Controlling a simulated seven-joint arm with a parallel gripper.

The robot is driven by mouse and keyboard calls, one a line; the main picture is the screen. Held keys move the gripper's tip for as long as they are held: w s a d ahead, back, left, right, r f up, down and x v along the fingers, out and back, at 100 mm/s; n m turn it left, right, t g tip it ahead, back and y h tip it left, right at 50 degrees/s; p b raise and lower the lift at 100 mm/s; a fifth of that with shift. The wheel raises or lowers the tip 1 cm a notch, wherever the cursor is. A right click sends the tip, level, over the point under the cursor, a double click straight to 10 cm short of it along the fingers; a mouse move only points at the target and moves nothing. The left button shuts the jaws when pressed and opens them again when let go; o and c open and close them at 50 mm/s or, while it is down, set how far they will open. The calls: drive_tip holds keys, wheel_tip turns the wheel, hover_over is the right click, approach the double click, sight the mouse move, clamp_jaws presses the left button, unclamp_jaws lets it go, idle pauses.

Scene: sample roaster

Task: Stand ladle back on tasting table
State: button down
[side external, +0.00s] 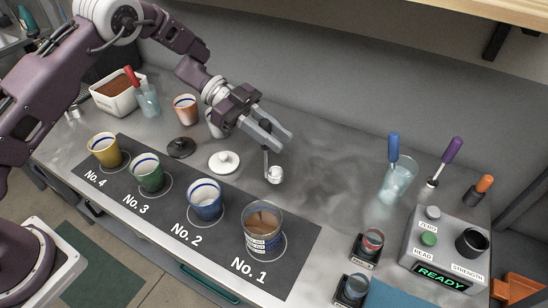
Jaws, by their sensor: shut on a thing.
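My gripper (276,136) is shut on a small ladle, above the grey tasting table (325,165) and behind the dark numbered mat. The ladle's dark handle is between the fingers and partly hidden by them. Its thin stem runs down to a pale round bowl (274,174). The ladle hangs roughly upright with the bowl lowest. I cannot tell whether the bowl touches the table. The dark mat (307,236) carries cups at No. 1 to No. 4; the clear glass of brown liquid (262,228) at No. 1 is closest to the ladle.
A white lid (224,161) and a dark lid (181,147) lie left of the ladle. A glass beaker (397,184) with a blue-handled tool, a purple-handled tool (443,162) and a control box (440,252) reading READY stand right. The table between ladle and beaker is clear.

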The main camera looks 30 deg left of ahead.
drive_tip(key=shift+f, duration=1.95)
drive_tip(key=c, duration=1.2)
unclamp_jaws()
drive_tip(key=shift+f, duration=0.15)
drive_tip(key=v, duration=1.2)
